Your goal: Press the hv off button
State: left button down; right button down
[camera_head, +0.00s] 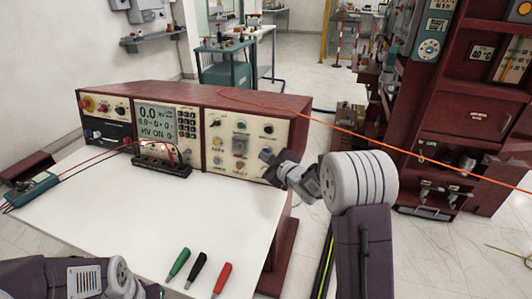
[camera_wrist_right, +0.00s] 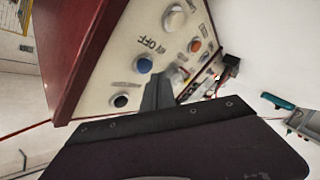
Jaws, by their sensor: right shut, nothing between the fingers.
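The red-brown control console (camera_head: 290,100) stands on the white table, with knobs and buttons on its cream right panel. Its screen (camera_head: 155,117) reads "HV ON". In the right wrist view the panel (camera_wrist_right: 115,70) appears turned, with an "OFF" label (camera_wrist_right: 147,43) and a blue button (camera_wrist_right: 145,65) close to it. I cannot read whether the label says HV. My right gripper (camera_head: 267,156) is shut and empty, in front of the panel's right part. Its fingers (camera_wrist_right: 158,88) overlap the panel near the blue button; contact cannot be told. My left gripper's fingers are out of view.
A black terminal block (camera_head: 160,167) with cables sits before the console. Green, black and red probes (camera_head: 197,270) lie on the table (camera_head: 110,220). Dark red cabinets stand at right.

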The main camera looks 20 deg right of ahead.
dwell(0.8)
jog(key=shift+w+d+f, duration=0.1)
jog(key=shift+w+d, duration=0.15)
jog(key=shift+w, duration=0.1)
jog(key=shift+w+d+f, duration=0.1)
jog(key=shift+w+d, duration=0.15)
jog(key=shift+w, duration=0.1)
dwell(0.7)
jog(key=shift+s+a, duration=0.1)
jog(key=shift+s, duration=0.05)
jog(key=shift+s+a+r, duration=0.2)
jog(key=shift+s+a, duration=0.2)
jog(key=shift+s, duration=0.2)
jog(key=s+a, duration=0.1)
jog(key=s+b, duration=0.1)
jog(key=s+a+r, duration=0.1)
jog(key=s, duration=0.1)
jog(key=shift+a+r, duration=0.1)
jog(key=shift+a, duration=0.25)
